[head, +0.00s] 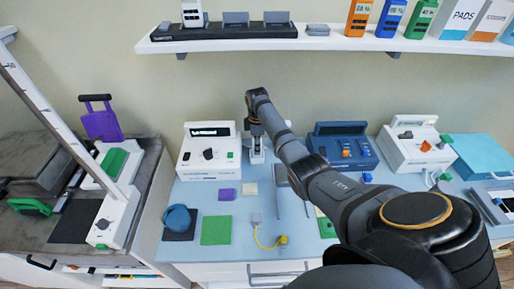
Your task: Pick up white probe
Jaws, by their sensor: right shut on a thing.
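My right gripper (256,128) reaches to the back of the light blue worktop, between the white device and the dark blue device. It points down and is shut on a slim white thing, which looks like the white probe (257,148). The probe is upright, and its upper part is hidden by the gripper. Its lower end is small in the picture, and I cannot tell whether it touches the worktop or a holder. My left gripper is not in view.
A white device (209,155) stands left of the probe, a dark blue device (342,146) right of it. A purple block (226,194), a green pad (216,230) and a yellow cable (268,242) lie in front. A shelf (250,40) runs above.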

